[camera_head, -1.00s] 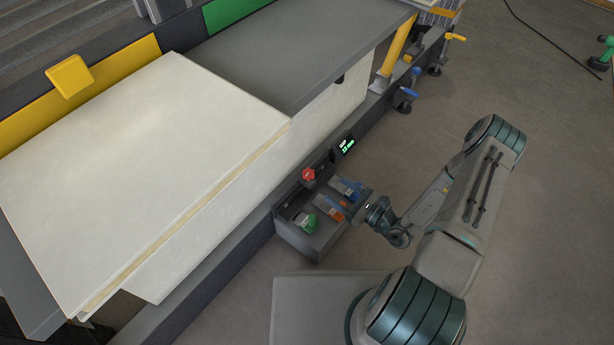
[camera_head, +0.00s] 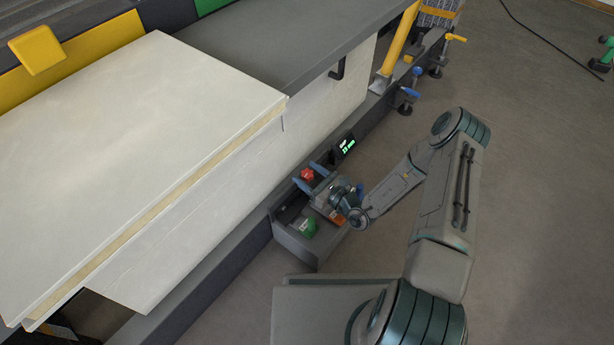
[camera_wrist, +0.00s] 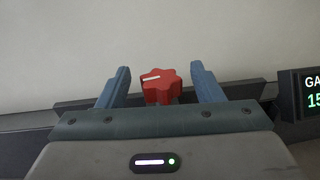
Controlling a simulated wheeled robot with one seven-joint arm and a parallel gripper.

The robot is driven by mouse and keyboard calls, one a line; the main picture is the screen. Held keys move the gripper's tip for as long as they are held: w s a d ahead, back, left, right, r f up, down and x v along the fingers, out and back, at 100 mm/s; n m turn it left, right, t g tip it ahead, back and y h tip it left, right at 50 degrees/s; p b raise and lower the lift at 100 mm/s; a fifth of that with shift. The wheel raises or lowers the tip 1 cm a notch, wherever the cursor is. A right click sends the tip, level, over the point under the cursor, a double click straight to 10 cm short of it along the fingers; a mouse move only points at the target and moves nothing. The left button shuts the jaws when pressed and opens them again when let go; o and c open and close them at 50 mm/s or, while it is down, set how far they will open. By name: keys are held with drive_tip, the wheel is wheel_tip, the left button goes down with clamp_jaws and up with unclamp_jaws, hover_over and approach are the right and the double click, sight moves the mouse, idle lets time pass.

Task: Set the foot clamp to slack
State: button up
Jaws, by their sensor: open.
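A red lobed knob (camera_head: 307,174) with a white pointer line stands at the back of a grey control box (camera_head: 293,243) low beside the bench. The knob shows in the wrist view (camera_wrist: 161,86), its pointer line lying toward the left. My gripper (camera_head: 308,177) is open, with one blue finger on each side of the knob; in the wrist view the fingers (camera_wrist: 160,72) show gaps to it. I cannot tell contact. No part is labelled foot clamp legibly. A green-marked part (camera_head: 305,226) and an orange-marked part (camera_head: 338,217) sit in the box, partly behind my gripper.
A dark display (camera_head: 344,146) with green digits stands right of the knob; it also shows in the wrist view (camera_wrist: 312,97). A pale panel (camera_head: 160,90) overhangs at left.

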drive_tip(key=shift+w+a, duration=0.35)
drive_tip(key=shift+c, duration=0.2)
drive_tip(key=c, duration=0.9)
